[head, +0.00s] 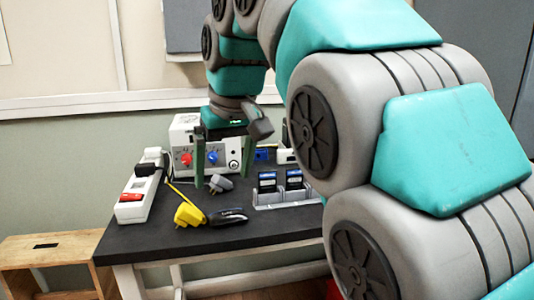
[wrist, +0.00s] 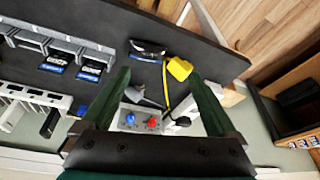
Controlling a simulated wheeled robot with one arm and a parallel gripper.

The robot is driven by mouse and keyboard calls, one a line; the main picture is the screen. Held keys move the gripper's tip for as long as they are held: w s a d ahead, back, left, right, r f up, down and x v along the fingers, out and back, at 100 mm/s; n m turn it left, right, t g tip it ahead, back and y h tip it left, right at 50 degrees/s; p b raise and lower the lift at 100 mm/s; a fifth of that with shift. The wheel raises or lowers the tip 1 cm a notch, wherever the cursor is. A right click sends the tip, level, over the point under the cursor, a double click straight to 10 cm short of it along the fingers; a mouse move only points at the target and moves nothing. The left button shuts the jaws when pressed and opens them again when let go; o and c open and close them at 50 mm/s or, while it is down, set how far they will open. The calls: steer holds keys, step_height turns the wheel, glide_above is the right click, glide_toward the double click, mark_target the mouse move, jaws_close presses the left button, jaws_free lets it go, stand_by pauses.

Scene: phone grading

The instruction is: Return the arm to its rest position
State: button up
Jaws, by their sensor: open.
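My gripper (head: 222,176) hangs over the back part of the dark table (head: 170,240) in the head view, with its two green fingers pointing down. The fingers are spread apart and nothing is between them. The arm's large teal and grey links fill the right of the head view and hide the table's right side. In the wrist view the open gripper (wrist: 158,78) looks down on the table, with a yellow plug (wrist: 180,68) and its cord visible beyond and between the fingers.
A white box with red and blue knobs (head: 184,141) stands behind the gripper. A white power strip (head: 131,207) lies left. A grey plug (head: 221,183), yellow plug (head: 188,214) and dark curved object (head: 229,216) lie in front. A grey rack (head: 287,198) holds two dark devices.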

steer(key=s+d+f+m+g, duration=0.1)
steer(key=s+d+f+m, duration=0.15)
steer(key=d+f, duration=0.6)
steer(key=s+d+f+m+g, duration=0.1)
steer(key=s+d+f, duration=0.3)
steer(key=s+f, duration=0.3)
steer(key=s+d+f+m+g+h, duration=0.1)
steer(key=s+d+f, duration=0.4)
steer(key=s+f, duration=0.3)
steer(key=s+d+f+m+g+h, duration=0.1)
steer(key=s+d+f+g, duration=0.1)
steer(key=s+d+f, duration=0.3)
steer(key=s+f, duration=0.2)
steer(key=s, duration=0.2)
steer(key=shift+f, duration=0.15)
steer(key=shift+s+m, duration=0.1)
steer(key=shift+m, duration=0.15)
